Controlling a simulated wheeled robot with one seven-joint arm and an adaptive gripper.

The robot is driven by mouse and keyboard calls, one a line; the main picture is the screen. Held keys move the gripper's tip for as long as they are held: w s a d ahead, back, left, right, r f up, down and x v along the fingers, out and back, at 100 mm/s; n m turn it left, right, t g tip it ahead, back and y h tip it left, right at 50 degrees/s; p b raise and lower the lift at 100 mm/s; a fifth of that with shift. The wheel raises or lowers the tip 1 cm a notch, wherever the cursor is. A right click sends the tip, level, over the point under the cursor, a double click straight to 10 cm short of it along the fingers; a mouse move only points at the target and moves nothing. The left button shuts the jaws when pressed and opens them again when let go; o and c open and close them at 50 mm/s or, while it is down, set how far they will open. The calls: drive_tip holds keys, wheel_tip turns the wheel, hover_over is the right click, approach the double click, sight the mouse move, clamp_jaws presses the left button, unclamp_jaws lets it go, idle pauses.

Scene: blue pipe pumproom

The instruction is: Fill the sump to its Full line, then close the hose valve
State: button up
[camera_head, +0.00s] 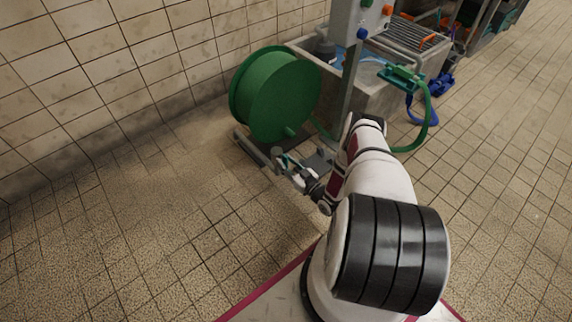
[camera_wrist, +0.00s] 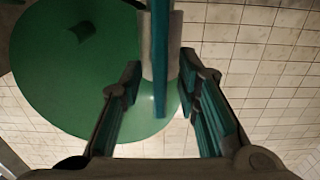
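My gripper (camera_head: 290,168) is low in front of the green hose reel in the head view. In the wrist view my gripper (camera_wrist: 170,80) is open, its teal-padded fingers apart on either side of a grey cylindrical fitting (camera_wrist: 148,45) with a long teal bar (camera_wrist: 188,80). Neither finger clearly touches them. This may be the hose valve and its lever; I cannot tell its setting. The concrete sump (camera_head: 378,100) stands behind, with bluish water (camera_head: 370,68) partly visible. Its Full line cannot be made out.
The green reel (camera_head: 275,95) stands by the tiled wall and also fills the left of the wrist view (camera_wrist: 70,95). A grey post with a control box (camera_head: 358,20) rises before the sump. A green hose (camera_head: 430,120) loops over the sump's right side. Floor at left is clear.

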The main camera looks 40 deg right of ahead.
drive_tip(key=shift+w, duration=0.15)
drive_tip(key=shift+c, duration=0.2)
clamp_jaws()
drive_tip(key=shift+d+m, duration=0.15)
drive_tip(key=shift+m, duration=0.15)
drive_tip(key=shift+d+f+m, duration=0.25)
drive_tip(key=shift+f+m, duration=0.05)
drive_tip(key=shift+m, duration=2.65)
drive_tip(key=shift+d+f+m, duration=0.2)
drive_tip(key=shift+f+m, duration=0.15)
drive_tip(key=shift+m, duration=2.55)
drive_tip(key=shift+d+f+m, duration=0.25)
drive_tip(key=shift+f+m, duration=0.05)
drive_tip(key=shift+m, duration=2.65)
